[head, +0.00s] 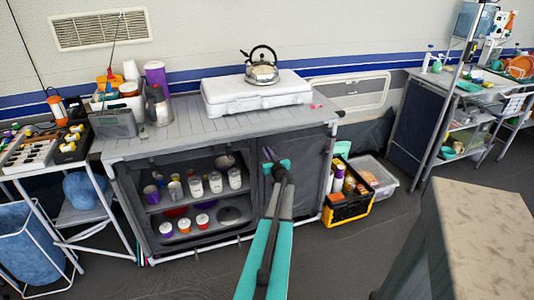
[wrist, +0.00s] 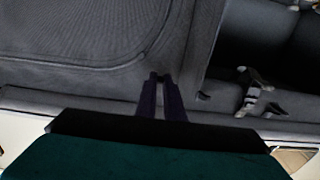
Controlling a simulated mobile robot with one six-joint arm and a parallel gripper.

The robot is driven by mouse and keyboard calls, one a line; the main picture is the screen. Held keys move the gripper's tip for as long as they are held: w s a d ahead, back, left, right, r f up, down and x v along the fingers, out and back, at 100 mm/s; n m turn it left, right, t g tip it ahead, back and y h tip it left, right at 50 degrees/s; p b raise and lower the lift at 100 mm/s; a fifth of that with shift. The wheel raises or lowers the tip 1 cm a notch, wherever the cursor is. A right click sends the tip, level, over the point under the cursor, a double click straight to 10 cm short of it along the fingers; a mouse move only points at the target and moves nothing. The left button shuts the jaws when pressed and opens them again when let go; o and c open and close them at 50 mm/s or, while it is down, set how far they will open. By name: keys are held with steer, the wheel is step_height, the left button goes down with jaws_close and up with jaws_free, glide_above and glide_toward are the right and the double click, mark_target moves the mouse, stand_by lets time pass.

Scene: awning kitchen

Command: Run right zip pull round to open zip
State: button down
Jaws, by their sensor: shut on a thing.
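The grey fabric kitchen stand has a closed right door panel (head: 310,165), which fills much of the wrist view (wrist: 75,35). A zip seam follows the panel's rounded corner (wrist: 150,55). My gripper (head: 267,152) is at the upper left part of this panel. In the wrist view my gripper's two dark fingers (wrist: 160,76) are close together at the seam by the rounded corner. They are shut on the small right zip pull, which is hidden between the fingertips. The panel looks flat and covers its compartment.
The left compartment is open, with jars and bowls on its shelves (head: 195,205). A kettle (head: 262,68) stands on a white stove case (head: 256,95) on top. A black and yellow crate (head: 347,210) stands right of the stand. A beige-topped block (head: 490,230) is nearby at right.

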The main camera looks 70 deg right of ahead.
steer(key=shift+r, duration=0.3)
steer(key=c, duration=1.9)
jaws_free()
steer(key=shift+o, duration=0.2)
steer(key=shift+a+f, duration=0.1)
steer(key=b+v, duration=0.1)
steer(key=v, duration=1.2)
steer(key=shift+s+a, duration=0.2)
steer(key=shift+s, duration=0.05)
